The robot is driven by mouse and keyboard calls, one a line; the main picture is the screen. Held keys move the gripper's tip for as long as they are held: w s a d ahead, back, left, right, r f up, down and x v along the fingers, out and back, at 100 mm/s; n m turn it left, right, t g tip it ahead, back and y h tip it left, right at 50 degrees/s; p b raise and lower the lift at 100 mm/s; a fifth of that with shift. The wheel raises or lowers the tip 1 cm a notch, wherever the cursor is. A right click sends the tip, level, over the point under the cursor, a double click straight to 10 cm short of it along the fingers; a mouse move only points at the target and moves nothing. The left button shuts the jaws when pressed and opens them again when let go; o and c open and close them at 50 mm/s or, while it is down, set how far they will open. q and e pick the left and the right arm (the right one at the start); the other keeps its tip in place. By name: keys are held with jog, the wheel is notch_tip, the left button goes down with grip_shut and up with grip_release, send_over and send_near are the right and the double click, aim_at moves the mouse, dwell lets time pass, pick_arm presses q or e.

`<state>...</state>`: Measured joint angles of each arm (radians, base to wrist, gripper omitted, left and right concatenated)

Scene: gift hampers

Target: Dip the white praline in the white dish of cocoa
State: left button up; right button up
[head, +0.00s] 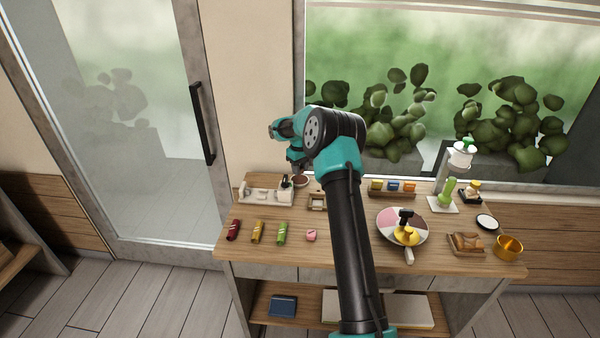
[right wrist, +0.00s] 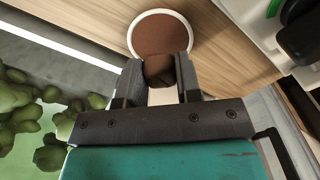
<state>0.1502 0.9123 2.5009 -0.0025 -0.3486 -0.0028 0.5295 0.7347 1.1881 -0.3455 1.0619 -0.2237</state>
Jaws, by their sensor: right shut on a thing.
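The white dish of cocoa (head: 301,181) stands near the back edge of the wooden table, left of my right arm. In the right wrist view the dish (right wrist: 160,33) shows as a white rim around a flat brown fill. My right gripper (right wrist: 159,72) is shut on a small piece, which I take to be the praline (right wrist: 158,70). The side facing the camera looks dark brown, not white. The piece overlaps the near rim of the dish in view; I cannot tell if it touches the cocoa. In the head view my right gripper (head: 295,167) is small, just above the dish. My left gripper is not in view.
A white tray (head: 258,198) stands left of the dish. Red, yellow and green rolls (head: 258,232) and a pink piece (head: 311,235) lie in front. A sectioned round plate (head: 385,220), a gold bowl (head: 509,247) and a rack of small boxes (head: 393,193) are on the right.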

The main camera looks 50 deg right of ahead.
jog(key=shift+r, duration=1.75)
